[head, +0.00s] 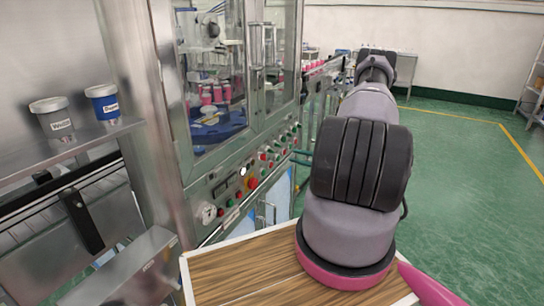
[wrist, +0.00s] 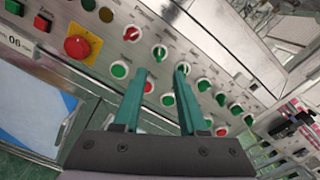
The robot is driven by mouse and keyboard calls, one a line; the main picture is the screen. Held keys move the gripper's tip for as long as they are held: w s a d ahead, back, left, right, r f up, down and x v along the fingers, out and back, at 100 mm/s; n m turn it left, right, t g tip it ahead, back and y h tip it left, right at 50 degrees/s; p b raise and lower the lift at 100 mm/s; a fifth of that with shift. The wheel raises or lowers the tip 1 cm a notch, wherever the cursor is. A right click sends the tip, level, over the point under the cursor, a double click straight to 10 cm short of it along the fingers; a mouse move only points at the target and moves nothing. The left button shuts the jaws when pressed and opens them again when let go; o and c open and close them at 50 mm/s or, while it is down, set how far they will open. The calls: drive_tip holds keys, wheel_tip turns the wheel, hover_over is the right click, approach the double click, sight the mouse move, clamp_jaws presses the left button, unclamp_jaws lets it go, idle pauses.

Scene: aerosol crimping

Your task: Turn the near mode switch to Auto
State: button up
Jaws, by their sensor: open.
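My gripper (wrist: 162,74) shows teal fingers in the wrist view, spread apart and empty, reaching over the machine's control panel. Between and just beyond the fingertips are white-ringed selector switches with green handles: one (wrist: 160,52) lies past the gap, another (wrist: 182,69) is at the right fingertip. I cannot tell whether that fingertip touches it. The labels are too small to read, so I cannot tell which is the near mode switch or its setting. In the head view, the teal fingers (head: 301,156) show beside the panel, partly hidden by my arm.
The steel panel carries a large red emergency stop knob (wrist: 78,47) on a yellow base, and several red and green buttons. A wooden top (head: 240,270) is in front; green floor is open at right.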

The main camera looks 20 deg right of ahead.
sight(271, 151)
drive_tip(key=x, duration=1)
drive_tip(key=shift+w+f, duration=0.25)
drive_tip(key=shift+f, duration=0.05)
drive_tip(key=shift+a, duration=0.1)
clamp_jaws()
